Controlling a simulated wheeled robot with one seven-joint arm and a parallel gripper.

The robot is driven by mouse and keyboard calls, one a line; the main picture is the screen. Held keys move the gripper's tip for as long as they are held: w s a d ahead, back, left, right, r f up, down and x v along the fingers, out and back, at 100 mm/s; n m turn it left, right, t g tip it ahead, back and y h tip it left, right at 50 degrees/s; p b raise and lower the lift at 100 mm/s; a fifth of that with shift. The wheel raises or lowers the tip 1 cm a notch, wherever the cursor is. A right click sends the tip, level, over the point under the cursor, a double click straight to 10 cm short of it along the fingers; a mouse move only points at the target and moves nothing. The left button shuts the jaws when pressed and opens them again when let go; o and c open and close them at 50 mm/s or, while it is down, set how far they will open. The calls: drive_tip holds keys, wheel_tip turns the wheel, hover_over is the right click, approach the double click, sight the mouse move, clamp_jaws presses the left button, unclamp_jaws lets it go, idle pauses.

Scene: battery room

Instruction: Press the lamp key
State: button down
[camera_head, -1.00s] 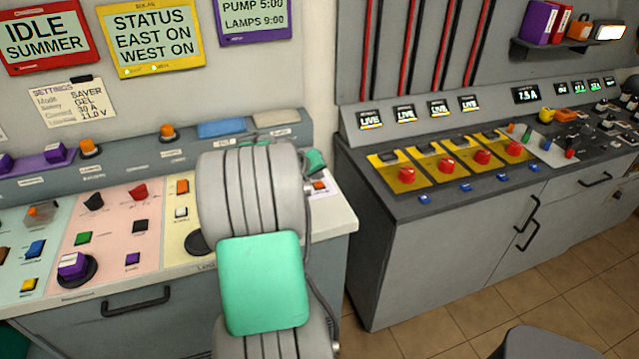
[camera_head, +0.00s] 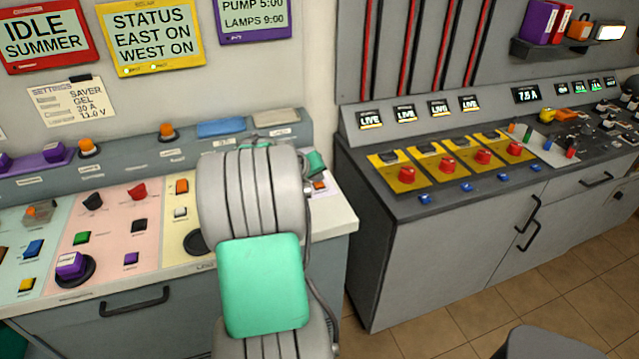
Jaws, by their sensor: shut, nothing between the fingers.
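The left desk carries several coloured panels of keys. On the yellow panel (camera_head: 172,238) I see an orange key (camera_head: 181,187), a pale key (camera_head: 180,212) and part of a round black knob (camera_head: 194,242). The small print below this panel is too blurred to read surely. Another orange key (camera_head: 320,187) shows on the desk's right end, just right of my arm. I cannot tell which key is the lamp key. My grey arm with its green pad stands in front of the desk and hides part of it. My gripper's fingers do not show; the arm covers that area.
Right of a narrow gap stands a grey cabinet (camera_head: 430,265) with red knobs on yellow plates (camera_head: 448,165).

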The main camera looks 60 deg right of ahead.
sight(317, 186)
drive_tip(key=shift+f+b, duration=0.35)
drive_tip(key=shift+f, duration=0.15)
idle(0.5)
drive_tip(key=shift+r+p, duration=0.5)
drive_tip(key=shift+r, duration=0.4)
drive_tip(key=shift+r+p, duration=1.5)
drive_tip(key=shift+r, duration=1.1)
drive_tip(key=shift+f, duration=0.1)
